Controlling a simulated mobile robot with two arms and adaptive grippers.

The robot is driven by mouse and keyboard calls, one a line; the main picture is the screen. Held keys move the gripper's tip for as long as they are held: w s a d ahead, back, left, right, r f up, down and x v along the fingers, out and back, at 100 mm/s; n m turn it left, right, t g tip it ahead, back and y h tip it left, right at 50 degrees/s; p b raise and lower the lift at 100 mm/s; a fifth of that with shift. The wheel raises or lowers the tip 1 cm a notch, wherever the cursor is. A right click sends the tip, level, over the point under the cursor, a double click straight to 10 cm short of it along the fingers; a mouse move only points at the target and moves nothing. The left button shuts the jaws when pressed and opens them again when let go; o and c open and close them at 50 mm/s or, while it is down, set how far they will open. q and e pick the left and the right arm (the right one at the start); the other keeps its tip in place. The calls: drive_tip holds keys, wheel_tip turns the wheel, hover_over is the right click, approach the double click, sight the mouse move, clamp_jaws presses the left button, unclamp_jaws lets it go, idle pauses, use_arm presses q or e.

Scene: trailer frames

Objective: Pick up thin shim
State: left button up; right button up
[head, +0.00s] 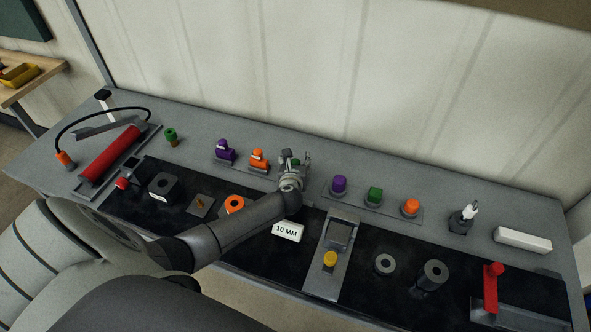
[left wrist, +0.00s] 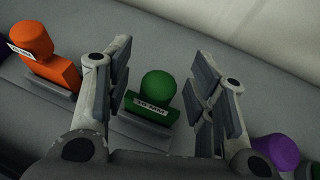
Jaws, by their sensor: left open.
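Three labelled shim pieces with round knobs stand in a row near the back of the bench: purple (head: 224,150), orange (head: 259,158) and green, the last mostly hidden by my left gripper (head: 295,160) in the head view. The left wrist view shows the green piece (left wrist: 157,88) upright between the fingers of my open left gripper (left wrist: 163,70), with a gap on both sides. The orange piece (left wrist: 45,60) stands left of the fingers. My right gripper is not in view.
Purple (head: 339,184), green (head: 374,194) and orange (head: 410,207) round knobs stand right of the gripper. The wall rises close behind.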

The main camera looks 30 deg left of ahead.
use_arm(q)
drive_tip(key=c, duration=1.1)
clamp_jaws()
drive_tip(key=shift+r, duration=0.1)
